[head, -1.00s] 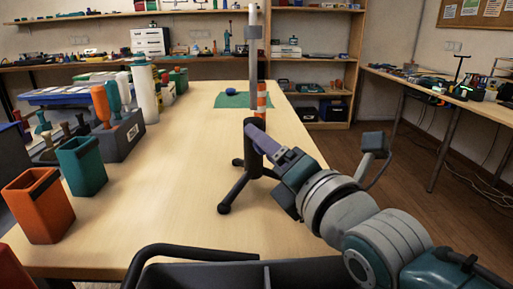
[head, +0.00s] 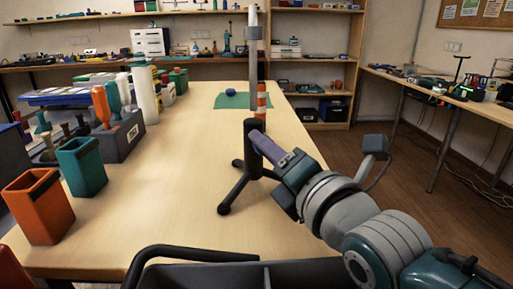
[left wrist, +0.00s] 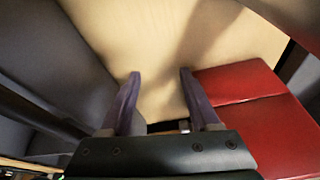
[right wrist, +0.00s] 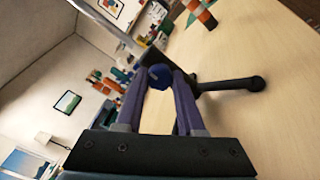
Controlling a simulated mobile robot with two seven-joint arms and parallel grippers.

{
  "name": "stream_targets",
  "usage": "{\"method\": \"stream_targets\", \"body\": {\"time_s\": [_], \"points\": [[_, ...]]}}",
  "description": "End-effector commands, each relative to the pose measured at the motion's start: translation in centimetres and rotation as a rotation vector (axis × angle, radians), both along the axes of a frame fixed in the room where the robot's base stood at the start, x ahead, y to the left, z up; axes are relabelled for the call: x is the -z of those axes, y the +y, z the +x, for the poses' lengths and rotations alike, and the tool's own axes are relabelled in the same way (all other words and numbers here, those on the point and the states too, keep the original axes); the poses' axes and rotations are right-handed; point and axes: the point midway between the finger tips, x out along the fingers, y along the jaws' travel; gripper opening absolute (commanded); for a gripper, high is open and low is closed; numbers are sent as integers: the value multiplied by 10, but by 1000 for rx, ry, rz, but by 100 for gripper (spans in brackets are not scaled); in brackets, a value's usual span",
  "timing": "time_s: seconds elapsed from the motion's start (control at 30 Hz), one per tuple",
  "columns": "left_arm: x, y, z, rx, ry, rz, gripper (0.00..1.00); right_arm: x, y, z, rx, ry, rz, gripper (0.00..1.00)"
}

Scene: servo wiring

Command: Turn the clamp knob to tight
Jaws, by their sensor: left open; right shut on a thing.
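The clamp stand has a black tripod base (head: 228,197), a black upright tube (head: 251,165) and a pale pole (head: 253,85) rising from it. The dark blue, round clamp knob (right wrist: 159,77) sits on the tube's side. My right gripper (head: 257,139) is at the tube below its top. In the right wrist view, its purple fingers (right wrist: 160,80) are shut on the knob, one on each side. In the head view the fingers hide the knob. My left gripper (left wrist: 159,74) is open and empty, seen only in the left wrist view, above the pale tabletop near a red box.
The table's middle is clear.

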Motion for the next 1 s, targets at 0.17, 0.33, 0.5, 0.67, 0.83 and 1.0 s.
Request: {"method": "stream_targets", "body": {"time_s": [0.17,0.33,0.5,0.67,0.83,1.0], "points": [[-1,0,0,0,0,0,62,0,0,0,0,27,65,0],[-3,0,0,1,0,0,62,0,0,0,1,75,179,0],[-4,1,0,3,0,4,62,-1,0,0,1,135,324,0],[-6,2,0,6,1,8,62,-1,0,0,1,193,464,0],[-7,3,0,7,0,11,62,-1,0,0,1,255,613,0],[-9,3,0,7,1,10,62,-1,0,0,1,318,762,0]]}}
